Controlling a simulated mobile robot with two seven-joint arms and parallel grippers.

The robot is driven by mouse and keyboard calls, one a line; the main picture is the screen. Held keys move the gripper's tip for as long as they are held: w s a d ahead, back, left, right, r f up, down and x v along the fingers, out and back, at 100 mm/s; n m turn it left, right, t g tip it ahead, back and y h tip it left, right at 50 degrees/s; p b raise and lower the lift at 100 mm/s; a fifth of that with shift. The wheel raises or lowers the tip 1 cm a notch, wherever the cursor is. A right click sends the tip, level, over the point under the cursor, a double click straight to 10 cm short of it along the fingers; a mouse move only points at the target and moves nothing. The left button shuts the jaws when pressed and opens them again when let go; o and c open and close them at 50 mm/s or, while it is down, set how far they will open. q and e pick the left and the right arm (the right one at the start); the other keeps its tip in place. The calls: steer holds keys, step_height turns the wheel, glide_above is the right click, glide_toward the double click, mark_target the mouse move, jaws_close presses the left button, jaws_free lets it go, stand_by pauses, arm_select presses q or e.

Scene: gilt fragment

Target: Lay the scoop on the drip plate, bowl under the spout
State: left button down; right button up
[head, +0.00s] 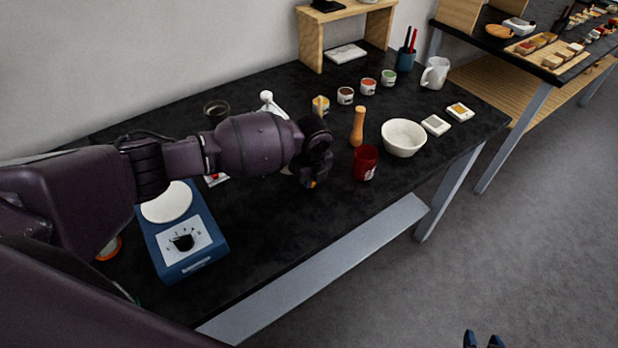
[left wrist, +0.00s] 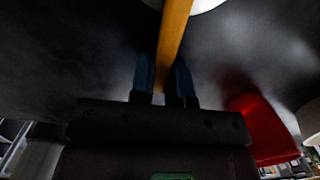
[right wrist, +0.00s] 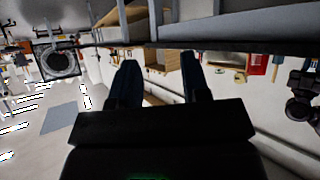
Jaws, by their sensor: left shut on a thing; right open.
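My left gripper (head: 312,184) is low over the dark table, left of the red cup (head: 365,162). In the left wrist view its fingers (left wrist: 166,82) are shut on a yellow-brown handle (left wrist: 174,38), which I take for the scoop's. Only a small orange end of it shows in the head view (head: 313,183). A pale rounded edge (left wrist: 205,4) shows at the top of the left wrist view; I cannot tell whether it is scoop or plate. The spout and drip plate are not clearly visible; a white object (head: 267,98) stands partly behind my arm. My right gripper (head: 483,341) is open and empty, off the table.
A wooden pestle (head: 357,128), white bowl (head: 403,138) and several small labelled pots (head: 345,96) stand right of my left gripper. The table's front right is clear.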

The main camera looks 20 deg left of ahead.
arm_select(q)
steer(key=c, duration=1.1)
jaws_free()
steer(key=shift+s+a+f, duration=0.1)
steer(key=shift+s+f, duration=0.05)
steer(key=shift+f, duration=0.55)
steer(key=shift+a, duration=0.1)
steer(key=shift+r, duration=0.45)
step_height(320, 180, up, 13)
steer(key=d, duration=0.1)
steer(key=shift+s, duration=0.15)
steer(key=shift+f, duration=0.1)
